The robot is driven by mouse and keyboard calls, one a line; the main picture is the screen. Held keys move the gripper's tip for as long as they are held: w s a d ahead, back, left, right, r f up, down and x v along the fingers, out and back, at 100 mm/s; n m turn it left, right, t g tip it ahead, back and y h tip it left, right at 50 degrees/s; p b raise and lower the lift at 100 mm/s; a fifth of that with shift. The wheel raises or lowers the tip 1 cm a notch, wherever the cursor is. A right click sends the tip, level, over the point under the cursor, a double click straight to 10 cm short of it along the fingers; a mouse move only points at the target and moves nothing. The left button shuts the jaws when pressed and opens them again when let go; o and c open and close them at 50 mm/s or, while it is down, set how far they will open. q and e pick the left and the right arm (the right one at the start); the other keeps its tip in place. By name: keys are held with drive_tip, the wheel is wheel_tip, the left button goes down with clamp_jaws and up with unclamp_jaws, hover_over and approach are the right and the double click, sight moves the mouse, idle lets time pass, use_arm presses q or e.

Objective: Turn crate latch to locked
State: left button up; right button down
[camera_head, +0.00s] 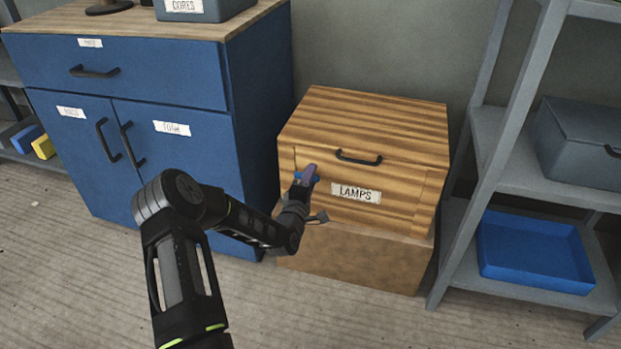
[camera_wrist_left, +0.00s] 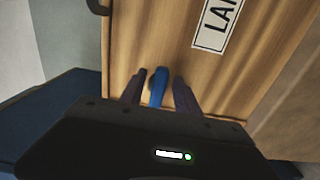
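The wooden crate (camera_head: 365,125) labelled LAMPS stands between the blue cabinet and the grey shelf. Its latch is a small blue piece (camera_head: 316,179) at the left of the front face, partly hidden by my left gripper (camera_head: 307,176). In the left wrist view the blue latch (camera_wrist_left: 158,88) stands between the two dark fingertips of my left gripper (camera_wrist_left: 158,86). The fingers are apart, one on each side of the latch, with narrow gaps showing. The crate face (camera_wrist_left: 170,35) is close ahead. Locked or unlocked markings are not visible. My right gripper is not in view.
The crate has a dark handle (camera_head: 358,158) and a label (camera_head: 355,193), and rests on a tan block (camera_head: 350,262). The blue cabinet (camera_head: 165,75) stands close on the left. The grey shelf (camera_head: 490,190) with a blue tray (camera_head: 533,272) stands on the right.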

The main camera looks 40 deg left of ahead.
use_arm(q)
drive_tip(key=p+v, duration=0.2)
drive_tip(key=v, duration=0.5)
drive_tip(key=shift+s+d, duration=0.15)
drive_tip(key=shift+s, duration=0.25)
